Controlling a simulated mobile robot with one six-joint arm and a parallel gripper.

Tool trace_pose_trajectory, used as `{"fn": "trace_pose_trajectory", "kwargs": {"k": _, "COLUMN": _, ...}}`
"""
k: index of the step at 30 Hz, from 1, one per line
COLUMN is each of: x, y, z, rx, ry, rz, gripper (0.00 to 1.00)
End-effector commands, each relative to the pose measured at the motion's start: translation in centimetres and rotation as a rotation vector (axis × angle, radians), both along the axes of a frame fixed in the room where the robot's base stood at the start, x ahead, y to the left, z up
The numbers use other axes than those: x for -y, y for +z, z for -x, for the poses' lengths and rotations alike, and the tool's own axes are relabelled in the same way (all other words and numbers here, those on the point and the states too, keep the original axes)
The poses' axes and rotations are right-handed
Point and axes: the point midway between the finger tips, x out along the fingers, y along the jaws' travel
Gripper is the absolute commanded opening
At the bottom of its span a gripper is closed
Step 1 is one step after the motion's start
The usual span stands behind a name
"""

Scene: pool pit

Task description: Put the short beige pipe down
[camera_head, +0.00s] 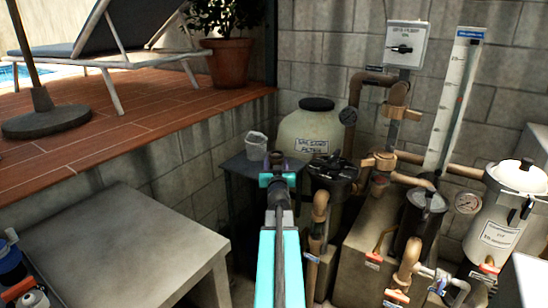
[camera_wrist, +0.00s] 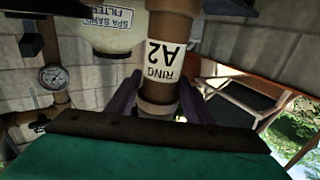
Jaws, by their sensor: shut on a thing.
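The short beige pipe (camera_wrist: 172,50) fills the upper middle of the wrist view and looks brown there. It carries a white label reading "RING A2", upside down in the picture. My gripper (camera_wrist: 158,103) has one finger on each side of the pipe's collar end and is shut on it. In the head view my gripper (camera_head: 278,180) is teal, at the middle, in front of the sand filter and a small dark table. Only a small dark end of the pipe (camera_head: 275,160) shows there. I cannot tell its height above anything below.
A bare grey slab (camera_head: 110,240) stands at the lower left. A small dark table (camera_head: 237,165) holds a white cup (camera_head: 258,145). The sand filter (camera_head: 318,122), a black pump lid (camera_head: 334,172), brown pipework (camera_head: 380,163) and a white canister (camera_head: 505,215) crowd the right.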

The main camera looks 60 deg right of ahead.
Motion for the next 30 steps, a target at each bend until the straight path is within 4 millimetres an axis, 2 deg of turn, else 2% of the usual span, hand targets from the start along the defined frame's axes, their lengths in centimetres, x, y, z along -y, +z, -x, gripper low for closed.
{"fn": "trace_pose_trajectory", "kwargs": {"k": 3, "x": -1.3, "y": 0.4, "z": 1.2, "rx": 0.001, "ry": 0.000, "rz": 0.001, "gripper": 0.13}}
{"fn": "trace_pose_trajectory", "kwargs": {"k": 12, "x": -3.0, "y": 0.5, "z": 2.8, "rx": 0.001, "ry": 0.000, "rz": 0.000, "gripper": 0.13}}
{"fn": "trace_pose_trajectory", "kwargs": {"k": 30, "x": -3.3, "y": 0.5, "z": 3.1, "rx": 0.001, "ry": 0.001, "rz": 0.001, "gripper": 0.13}}
